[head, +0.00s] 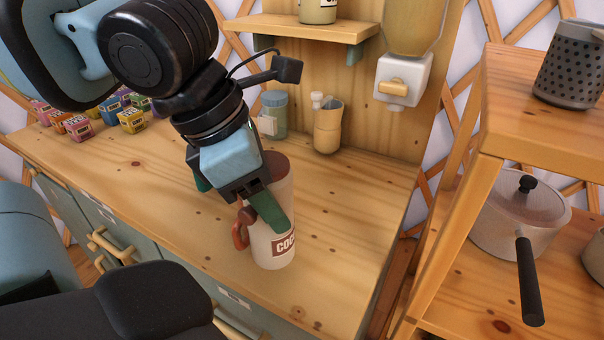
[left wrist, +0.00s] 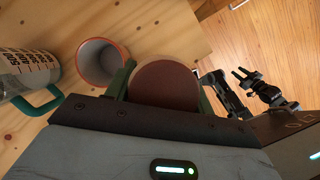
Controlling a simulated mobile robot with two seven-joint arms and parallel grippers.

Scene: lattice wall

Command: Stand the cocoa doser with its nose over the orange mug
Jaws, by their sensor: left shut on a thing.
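The cocoa doser (head: 272,241) is a pale cylinder with a brown top and a brown label. My left gripper (head: 262,203) is shut on its upper part. It stands upright in the head view; I cannot tell whether its base touches the counter. In the left wrist view its round brown top (left wrist: 165,84) lies between the green fingers. The orange-rimmed mug (left wrist: 103,62) shows its pale, empty-looking inside beside the doser there. In the head view a red-orange handle shows left of the doser; its owner is unclear.
A teal-topped jar (head: 274,112) and a tan container (head: 328,128) stand at the back of the counter (head: 350,210). Small coloured boxes (head: 132,120) sit at left. The counter's right part is clear.

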